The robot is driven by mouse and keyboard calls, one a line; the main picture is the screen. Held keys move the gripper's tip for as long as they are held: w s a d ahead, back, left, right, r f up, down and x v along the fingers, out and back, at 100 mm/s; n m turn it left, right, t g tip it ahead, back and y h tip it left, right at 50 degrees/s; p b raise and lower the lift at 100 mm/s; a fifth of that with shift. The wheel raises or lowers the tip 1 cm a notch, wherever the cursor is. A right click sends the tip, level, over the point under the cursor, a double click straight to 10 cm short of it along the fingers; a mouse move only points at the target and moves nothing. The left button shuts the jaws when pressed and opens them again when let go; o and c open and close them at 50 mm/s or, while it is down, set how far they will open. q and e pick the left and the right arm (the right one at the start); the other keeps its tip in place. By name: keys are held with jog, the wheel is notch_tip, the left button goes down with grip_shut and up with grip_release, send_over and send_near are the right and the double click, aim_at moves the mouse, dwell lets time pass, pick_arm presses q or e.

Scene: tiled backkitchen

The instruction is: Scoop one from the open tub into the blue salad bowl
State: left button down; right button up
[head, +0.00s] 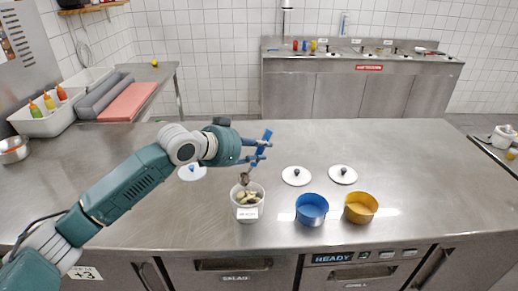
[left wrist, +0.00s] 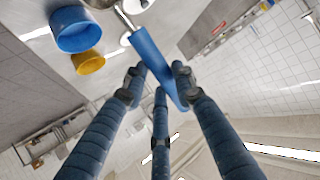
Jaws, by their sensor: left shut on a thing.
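My left gripper (head: 262,150) is shut on the blue handle (left wrist: 151,62) of a metal scoop, above the back of the open tub. The scoop's head (head: 244,178) points down at the tub's mouth; I cannot tell whether it touches the contents or carries a piece. The open tub (head: 247,213) is white with a label and holds pale and dark pieces. The blue salad bowl (head: 311,215) stands to its right and looks empty; it also shows in the left wrist view (left wrist: 75,30). My right gripper is not in view.
A yellow bowl (head: 361,212) stands right of the blue one. Round white lids with dark knobs (head: 296,176), (head: 343,175) lie behind the bowls, and another lid (head: 192,173) lies behind my arm. The steel counter (head: 430,180) is clear at the right.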

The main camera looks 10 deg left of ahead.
aim_at(244, 179)
pick_arm(q)
jog(key=shift+f+b, duration=0.5)
jog(key=shift+f, duration=0.75)
jog(key=shift+w+f+b, duration=0.1)
jog(key=shift+f+b, duration=0.9)
jog(key=shift+f, duration=1.9)
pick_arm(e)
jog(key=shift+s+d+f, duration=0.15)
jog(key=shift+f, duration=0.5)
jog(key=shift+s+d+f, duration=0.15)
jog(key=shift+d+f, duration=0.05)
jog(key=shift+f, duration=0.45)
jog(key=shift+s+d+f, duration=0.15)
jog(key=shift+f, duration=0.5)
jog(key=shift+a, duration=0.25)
pick_arm(q)
jog(key=shift+f+b, duration=0.3)
jog(key=shift+f, duration=0.4)
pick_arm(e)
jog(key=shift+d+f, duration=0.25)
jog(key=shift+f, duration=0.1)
pick_arm(q)
jog(key=shift+f, duration=0.5)
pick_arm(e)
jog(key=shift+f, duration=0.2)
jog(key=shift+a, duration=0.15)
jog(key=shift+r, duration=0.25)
